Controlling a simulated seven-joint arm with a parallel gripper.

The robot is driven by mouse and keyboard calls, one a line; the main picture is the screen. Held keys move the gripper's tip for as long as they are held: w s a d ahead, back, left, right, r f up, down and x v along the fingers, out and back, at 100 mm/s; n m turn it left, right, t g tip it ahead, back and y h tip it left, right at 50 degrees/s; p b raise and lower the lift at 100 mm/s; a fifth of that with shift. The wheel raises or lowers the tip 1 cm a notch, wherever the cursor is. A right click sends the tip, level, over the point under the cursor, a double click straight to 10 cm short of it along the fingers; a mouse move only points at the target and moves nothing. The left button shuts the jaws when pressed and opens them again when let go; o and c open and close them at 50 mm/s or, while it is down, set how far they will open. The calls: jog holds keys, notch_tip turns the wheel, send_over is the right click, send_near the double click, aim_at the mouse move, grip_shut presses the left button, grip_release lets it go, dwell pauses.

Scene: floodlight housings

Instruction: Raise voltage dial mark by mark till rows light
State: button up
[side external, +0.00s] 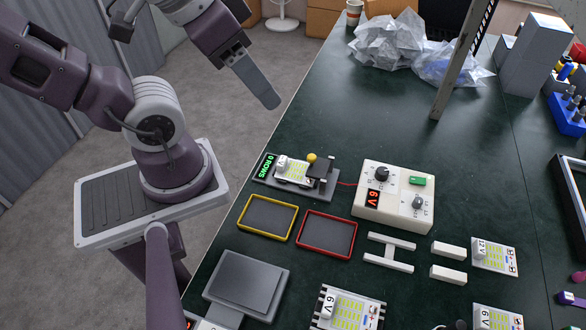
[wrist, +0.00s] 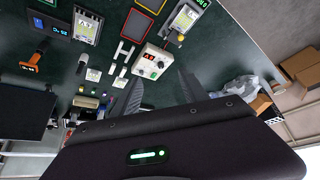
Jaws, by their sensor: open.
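The white power supply box (side external: 366,207) stands on the dark green table. It has a black dial (side external: 381,174), a grey knob (side external: 417,202), a green button (side external: 417,181) and a red display reading 6V (side external: 373,199). Left of it, a light panel (side external: 295,171) sits in a dark test fixture whose green display (side external: 265,166) reads 0 ROWS. A red wire runs between fixture and box. My gripper (side external: 265,92) is raised beyond the table's left edge, well away from the dials. In the wrist view my gripper (wrist: 160,76) has its fingers apart and empty, with the box (wrist: 152,61) beyond.
Empty yellow (side external: 248,233) and red (side external: 325,252) framed trays lie in front of the fixture. A grey platform (side external: 245,285), white bars (side external: 448,275) and labelled panels (side external: 494,257) lie nearby. An upright post (side external: 452,75) and crumpled plastic (side external: 388,42) stand behind the box.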

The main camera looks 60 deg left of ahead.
dwell(0.3)
jog(key=n+g, duration=0.6)
jog(key=n, duration=0.1)
send_over(383, 171)
jog(key=f, duration=2.4)
jog(key=shift+w+d+f, duration=0.1)
jog(key=shift+d+f, duration=0.1)
jog(key=shift+d, duration=0.05)
notch_tip(383, 171, down, 6)
jog(key=shift+a+r, duration=0.1)
jog(key=shift+a, duration=0.05)
jog(key=shift+f, duration=0.6)
grip_shut()
